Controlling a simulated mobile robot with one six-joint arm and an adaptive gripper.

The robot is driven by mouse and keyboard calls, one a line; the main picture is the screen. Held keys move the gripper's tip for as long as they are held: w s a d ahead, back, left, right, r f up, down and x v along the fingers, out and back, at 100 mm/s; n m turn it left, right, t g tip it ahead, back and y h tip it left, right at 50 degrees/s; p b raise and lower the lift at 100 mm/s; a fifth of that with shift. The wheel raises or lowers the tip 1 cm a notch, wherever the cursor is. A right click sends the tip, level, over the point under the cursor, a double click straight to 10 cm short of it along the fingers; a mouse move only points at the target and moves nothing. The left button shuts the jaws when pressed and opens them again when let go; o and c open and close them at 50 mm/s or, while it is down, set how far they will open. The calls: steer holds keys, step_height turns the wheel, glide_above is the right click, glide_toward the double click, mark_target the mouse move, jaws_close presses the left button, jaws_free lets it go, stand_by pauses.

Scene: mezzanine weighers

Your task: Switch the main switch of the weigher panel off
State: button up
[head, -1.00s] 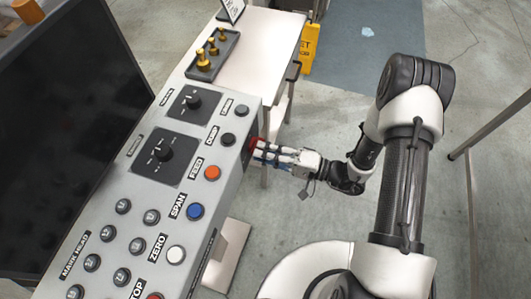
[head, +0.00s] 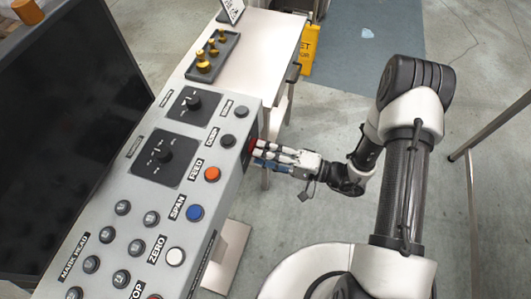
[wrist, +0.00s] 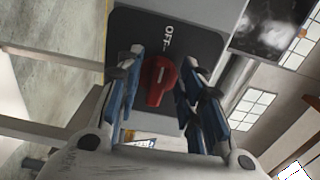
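The main switch is a red rotary knob (wrist: 159,84) with a white line, on a dark plate (wrist: 205,45) marked OFF. In the wrist view it lies between the two fingers of my gripper (wrist: 163,75), with a narrow gap showing on each side. The white line is nearly upright in that view, with the OFF mark just above it. In the head view my gripper (head: 258,155) is at the front side face of the weigher panel (head: 222,180), its fingertips at the red knob, which is mostly hidden there.
The panel top carries several buttons, including orange (head: 212,174) and blue (head: 195,212), and two dark dials. A black screen (head: 65,120) stands at left. A tray of brass weights (head: 212,58) sits on a white table (head: 262,50) behind.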

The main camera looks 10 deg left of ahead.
steer(key=d, duration=1.2)
steer(key=shift+s, duration=0.45)
steer(key=s+d+r+n+g+h, duration=0.1)
steer(key=s+r+n+g+h, duration=0.15)
steer(key=s+r+h, duration=0.4)
steer(key=s+d+r+n+g+h, duration=0.1)
steer(key=s+r+g+h, duration=0.15)
steer(key=r, duration=0.65)
steer(key=s+d+r+m+t+h, duration=0.2)
steer(key=s+d+r+t+h, duration=0.1)
steer(key=d+r+t+h, duration=0.5)
step_height(320, 180, up, 2)
steer(key=shift+s+d+r+m+t+h, duration=0.15)
steer(key=shift+d+m+t+h, duration=0.3)
steer(key=shift+d, duration=0.3)
